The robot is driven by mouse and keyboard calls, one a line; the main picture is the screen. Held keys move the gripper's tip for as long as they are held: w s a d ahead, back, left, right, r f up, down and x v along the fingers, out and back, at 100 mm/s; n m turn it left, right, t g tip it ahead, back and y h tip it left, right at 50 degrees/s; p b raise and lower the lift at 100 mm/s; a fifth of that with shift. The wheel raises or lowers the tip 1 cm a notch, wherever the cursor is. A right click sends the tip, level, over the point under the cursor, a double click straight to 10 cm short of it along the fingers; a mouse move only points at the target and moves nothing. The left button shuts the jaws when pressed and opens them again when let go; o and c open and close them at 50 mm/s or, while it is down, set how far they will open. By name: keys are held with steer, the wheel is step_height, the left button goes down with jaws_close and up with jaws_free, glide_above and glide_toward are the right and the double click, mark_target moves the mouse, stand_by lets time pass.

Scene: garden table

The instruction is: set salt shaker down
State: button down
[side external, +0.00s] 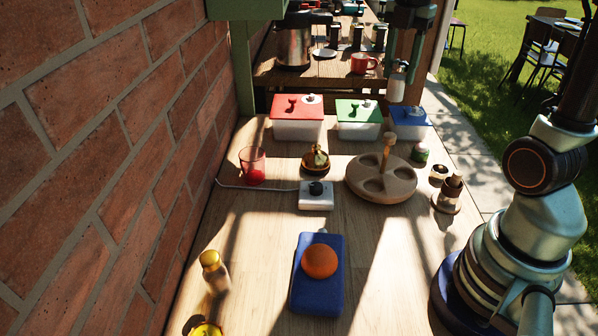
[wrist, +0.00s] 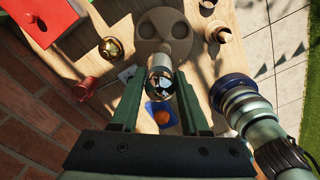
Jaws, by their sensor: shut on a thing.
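The salt shaker (side external: 396,88) is a small pale bottle with a metal part. My gripper (side external: 405,62) is shut on it and holds it up in the air at the top right of the side view. In the wrist view the shaker (wrist: 160,72) sits between the two green fingers of my gripper (wrist: 160,85). A round wooden holder (side external: 400,190) with hollows and an upright handle stands on the table below. In the wrist view the holder (wrist: 165,22) is beyond the shaker, with bare hollows showing.
Boxes with red (side external: 297,107), green (side external: 360,112) and blue (side external: 409,120) lids stand behind the holder. A brass bell (side external: 315,160), a plug socket (side external: 316,197) and a red glass (side external: 252,167) are left. An orange (side external: 319,261) rests on a blue case (side external: 305,298). A brick wall (side external: 90,150) bounds the left.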

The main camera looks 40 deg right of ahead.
steer(key=w+a+f+n, duration=0.1)
steer(key=w+a+n, duration=0.25)
steer(key=a, duration=0.65)
steer(key=w+a+f+n, duration=0.1)
steer(key=w+a+n, duration=0.25)
steer(key=a, duration=0.55)
steer(key=w+a+n, duration=0.2)
steer(key=w+a, duration=0.3)
steer(key=a, duration=0.5)
steer(key=shift+s+a+f, duration=0.1)
steer(key=shift+s+f, duration=0.05)
steer(key=shift+f, duration=10)
steer(key=shift+c, duration=2)
jaws_free()
steer(key=shift+f, duration=0.15)
